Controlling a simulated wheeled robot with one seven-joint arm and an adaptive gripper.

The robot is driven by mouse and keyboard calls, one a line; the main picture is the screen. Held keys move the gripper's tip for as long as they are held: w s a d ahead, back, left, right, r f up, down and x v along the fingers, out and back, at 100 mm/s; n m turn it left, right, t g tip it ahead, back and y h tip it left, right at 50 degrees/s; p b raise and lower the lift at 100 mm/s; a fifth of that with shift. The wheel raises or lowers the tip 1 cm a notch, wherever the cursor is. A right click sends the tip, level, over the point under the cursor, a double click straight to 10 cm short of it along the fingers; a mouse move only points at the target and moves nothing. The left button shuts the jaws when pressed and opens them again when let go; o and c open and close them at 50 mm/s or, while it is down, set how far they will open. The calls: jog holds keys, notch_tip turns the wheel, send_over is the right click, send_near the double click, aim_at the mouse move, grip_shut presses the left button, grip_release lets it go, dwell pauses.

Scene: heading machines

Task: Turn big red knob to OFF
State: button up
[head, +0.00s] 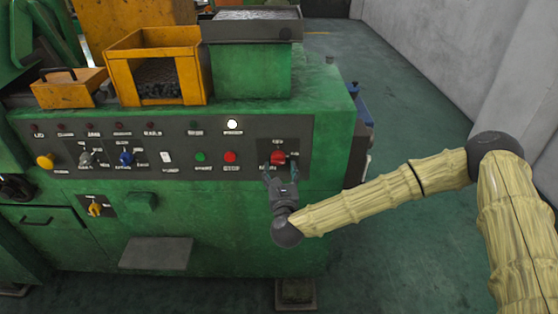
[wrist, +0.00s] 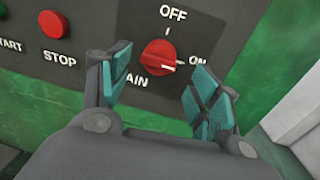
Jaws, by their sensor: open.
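The big red knob (head: 278,157) sits on a dark plate at the right end of the machine's control panel. In the wrist view the knob (wrist: 158,54) is round, with a white mark toward its lower right, on the ON side. OFF is printed above it, ON to its right, and a partly hidden label ending in "AIN" below. My gripper (head: 281,172) is in front of and just below the knob. In the wrist view my gripper (wrist: 160,72) is open, with teal-padded fingers to the left and right of the knob. A gap shows on both sides; I see no contact.
A red STOP button (wrist: 54,24) and a partly seen START button lie left of the knob. The panel (head: 110,140) carries several other knobs and lamps, one lit white (head: 232,124). Yellow bins (head: 120,60) stand on top.

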aim_at(279, 164)
jog(key=shift+w+a+p, duration=0.2)
jog(key=shift+w+p, duration=0.4)
jog(key=shift+w, duration=1.75)
jog(key=shift+c, duration=0.3)
jog(key=c, duration=1)
